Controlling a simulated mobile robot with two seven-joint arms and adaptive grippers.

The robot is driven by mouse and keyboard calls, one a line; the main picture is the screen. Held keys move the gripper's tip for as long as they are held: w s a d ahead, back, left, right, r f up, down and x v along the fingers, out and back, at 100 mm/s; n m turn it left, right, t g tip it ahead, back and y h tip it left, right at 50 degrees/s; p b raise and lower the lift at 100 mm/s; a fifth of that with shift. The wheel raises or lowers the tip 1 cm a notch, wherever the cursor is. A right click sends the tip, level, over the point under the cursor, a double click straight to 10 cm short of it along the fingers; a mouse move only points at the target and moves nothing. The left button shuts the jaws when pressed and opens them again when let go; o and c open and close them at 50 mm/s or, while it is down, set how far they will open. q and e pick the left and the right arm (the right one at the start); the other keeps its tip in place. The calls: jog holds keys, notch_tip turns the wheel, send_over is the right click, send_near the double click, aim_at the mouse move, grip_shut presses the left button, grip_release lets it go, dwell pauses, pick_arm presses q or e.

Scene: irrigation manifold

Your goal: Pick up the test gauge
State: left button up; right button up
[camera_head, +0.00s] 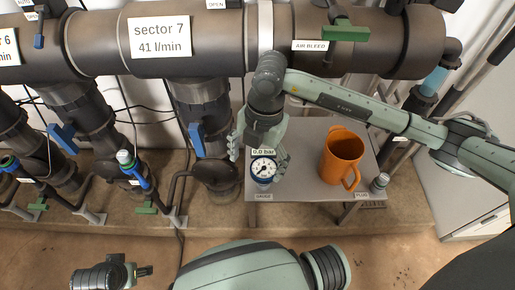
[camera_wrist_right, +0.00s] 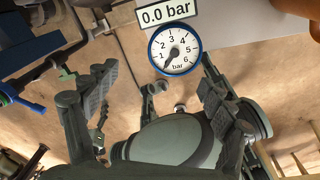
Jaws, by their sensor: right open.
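The test gauge (camera_head: 263,168) is a round white dial with a blue rim, under a "0.0 bar" label, at the left front of a grey shelf. It also shows in the right wrist view (camera_wrist_right: 174,50), its needle near zero. My right gripper (camera_head: 259,153) is open, pointing down, with one finger to each side of the gauge in the head view. In the wrist view the gauge appears beyond the fingertips (camera_wrist_right: 158,85), with no contact visible.
An orange mug (camera_head: 343,157) stands on the grey shelf (camera_head: 308,178) right of the gauge. A small capped fitting (camera_head: 380,182) is at the shelf's right corner. Large dark pipes (camera_head: 195,40) with blue valve handles (camera_head: 197,139) fill the back and left.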

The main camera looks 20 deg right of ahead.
aim_at(264, 174)
jog(key=d, duration=0.1)
jog(key=w+d+h, duration=0.1)
jog(key=shift+d+f+m, duration=0.3)
jog(key=shift+d, duration=0.05)
notch_tip(264, 174, down, 7)
jog(key=shift+a, duration=0.15)
jog(key=shift+c, duration=0.4)
jog(key=c, duration=1.2)
